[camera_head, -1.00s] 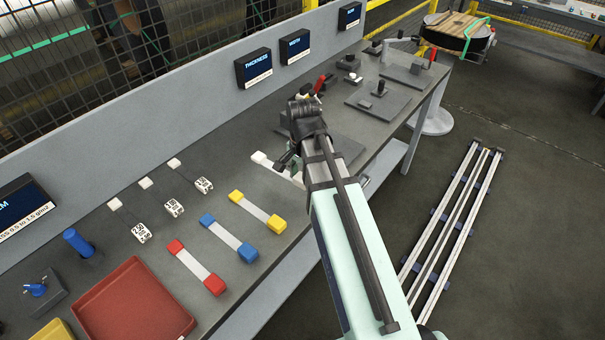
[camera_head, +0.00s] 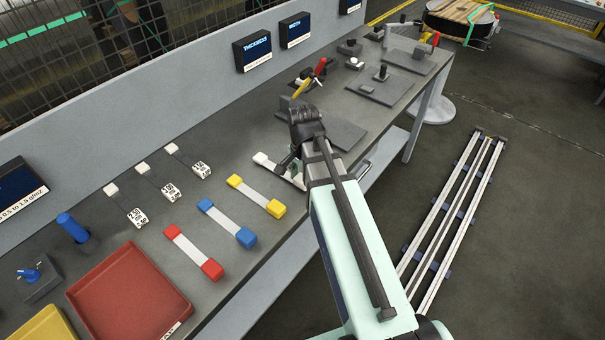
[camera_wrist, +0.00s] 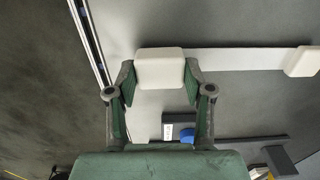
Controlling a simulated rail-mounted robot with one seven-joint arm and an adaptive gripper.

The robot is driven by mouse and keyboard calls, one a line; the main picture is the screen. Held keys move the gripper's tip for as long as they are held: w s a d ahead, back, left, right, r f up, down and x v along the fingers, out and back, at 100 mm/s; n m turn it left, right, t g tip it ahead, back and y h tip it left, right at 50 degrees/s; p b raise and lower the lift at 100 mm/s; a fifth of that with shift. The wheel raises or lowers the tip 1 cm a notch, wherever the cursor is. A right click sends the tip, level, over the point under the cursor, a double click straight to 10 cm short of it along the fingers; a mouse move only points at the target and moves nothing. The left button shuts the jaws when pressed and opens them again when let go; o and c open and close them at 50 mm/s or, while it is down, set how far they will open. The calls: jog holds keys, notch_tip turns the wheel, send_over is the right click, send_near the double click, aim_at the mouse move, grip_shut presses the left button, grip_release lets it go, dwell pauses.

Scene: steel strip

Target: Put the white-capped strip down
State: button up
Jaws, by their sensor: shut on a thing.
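The white-capped strip is a flat pale bar with a white block at each end. In the head view its far cap (camera_head: 263,159) shows beside the yellow-capped strip (camera_head: 257,195), while my arm hides its near end. In the wrist view my gripper (camera_wrist: 160,73) is shut on the near white cap (camera_wrist: 160,68), one finger on each side. The bar (camera_wrist: 245,59) runs right from it to the other cap (camera_wrist: 302,61). The strip is over or on the grey bench (camera_head: 215,225); I cannot tell whether it touches.
Blue-capped (camera_head: 226,223) and red-capped (camera_head: 195,252) strips lie in a row beyond the yellow one. Number tags (camera_head: 170,190) lie behind them, and a red tray (camera_head: 130,290) is at lower left. A dark plate (camera_head: 335,133) and gauges stand past my gripper.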

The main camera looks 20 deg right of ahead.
jog(key=shift+f, duration=0.4)
dwell(0.4)
jog(key=o, duration=1.3)
jog(key=shift+r, duration=0.15)
notch_tip(320, 180, up, 12)
jog(key=shift+f, duration=0.1)
